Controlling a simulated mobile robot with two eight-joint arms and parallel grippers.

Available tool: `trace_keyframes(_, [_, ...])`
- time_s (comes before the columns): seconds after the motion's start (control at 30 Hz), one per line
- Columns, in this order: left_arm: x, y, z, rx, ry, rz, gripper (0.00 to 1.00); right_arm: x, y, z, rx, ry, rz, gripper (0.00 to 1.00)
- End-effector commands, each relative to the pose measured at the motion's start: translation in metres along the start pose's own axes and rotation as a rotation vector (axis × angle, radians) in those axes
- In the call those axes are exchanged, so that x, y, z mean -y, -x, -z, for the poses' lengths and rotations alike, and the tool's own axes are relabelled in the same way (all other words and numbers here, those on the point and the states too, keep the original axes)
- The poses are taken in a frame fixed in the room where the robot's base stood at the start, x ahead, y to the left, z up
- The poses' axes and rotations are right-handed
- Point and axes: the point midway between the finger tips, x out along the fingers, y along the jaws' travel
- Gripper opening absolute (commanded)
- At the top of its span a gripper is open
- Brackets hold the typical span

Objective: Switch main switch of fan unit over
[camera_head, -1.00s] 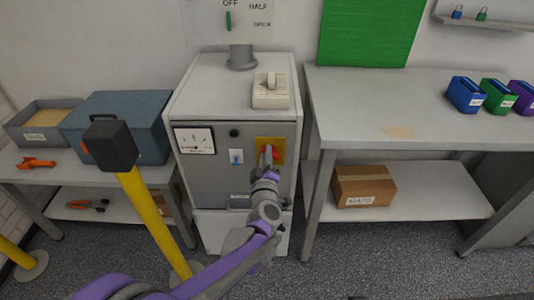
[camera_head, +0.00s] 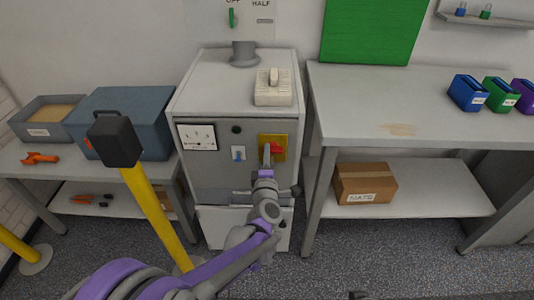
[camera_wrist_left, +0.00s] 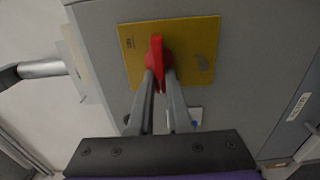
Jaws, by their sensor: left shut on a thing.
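The fan unit is a grey cabinet (camera_head: 215,178) in the middle of the head view. Its main switch is a red handle (camera_head: 277,149) on a yellow plate (camera_head: 283,140) at the upper right of the front. In the left wrist view the red handle (camera_wrist_left: 157,52) stands out from the yellow plate (camera_wrist_left: 205,35). My left gripper (camera_wrist_left: 162,82) is shut on the red handle, with one finger on each side of it. In the head view my left gripper (camera_head: 267,158) covers part of the handle.
A gauge (camera_head: 197,137) and a small blue switch (camera_head: 239,154) sit left of the plate. A yellow post with a black head (camera_head: 114,140) stands at front left. A grey table (camera_head: 350,110) stands close on the right, with a cardboard box (camera_head: 364,184) on its shelf.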

Motion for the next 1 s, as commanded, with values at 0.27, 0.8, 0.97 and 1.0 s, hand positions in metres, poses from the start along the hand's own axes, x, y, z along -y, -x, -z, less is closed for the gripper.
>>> trace_keyframes(0.27, [0.0009,0.0004,-0.0001,0.001,0.015,0.001,0.0,0.0,0.0,0.0,0.0,0.0,0.0,0.5])
trace_keyframes(0.8, [0.0005,0.0002,-0.0001,0.0,0.013,0.001,0.46,0.0,0.0,0.0,0.0,0.0,0.0,0.5])
trace_keyframes(0.97, [0.0002,0.0027,-0.0003,0.001,0.012,0.0,0.46,0.0,0.0003,0.0001,0.0,0.0,0.0,0.5])
trace_keyframes(1.0, [0.0001,0.0057,-0.0004,0.001,0.012,0.0,0.46,0.0,0.0006,0.0002,0.0,0.0,0.0,0.5])
